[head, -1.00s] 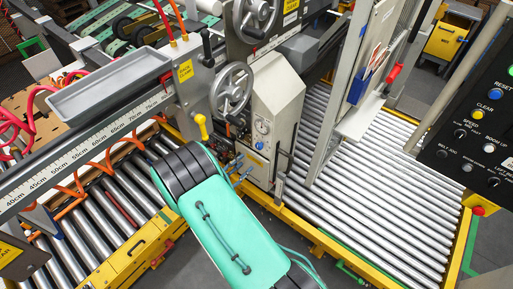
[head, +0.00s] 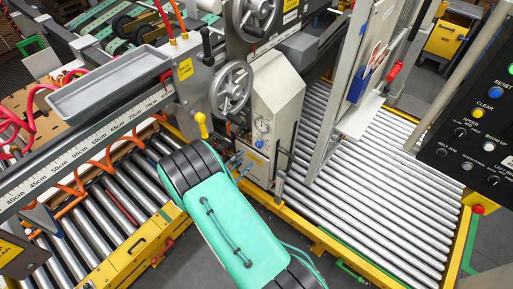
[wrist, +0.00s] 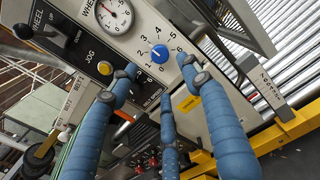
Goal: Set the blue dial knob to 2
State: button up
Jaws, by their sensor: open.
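The blue dial knob (wrist: 159,53) sits on a light panel in the wrist view, with printed numerals around it. I cannot surely read which numeral its pointer marks. It also shows small in the head view (head: 259,144), on the grey machine housing. My gripper (wrist: 158,80) is open, its blue fingers spread below and to both sides of the knob, apart from it. In the head view my gripper (head: 240,164) is small, just left of the panel.
A pressure gauge (wrist: 114,15), a black switch (wrist: 47,25) and a yellow JOG button (wrist: 121,74) lie left of the knob. A handwheel (head: 231,88) and a yellow handle (head: 202,124) stand near my arm. A roller conveyor (head: 375,195) lies to the right.

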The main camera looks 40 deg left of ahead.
aim_at(258, 146)
jog(key=w, duration=1)
jog(key=shift+w+b, duration=0.3)
jog(key=shift+c, duration=0.2)
jog(key=c, duration=1.1)
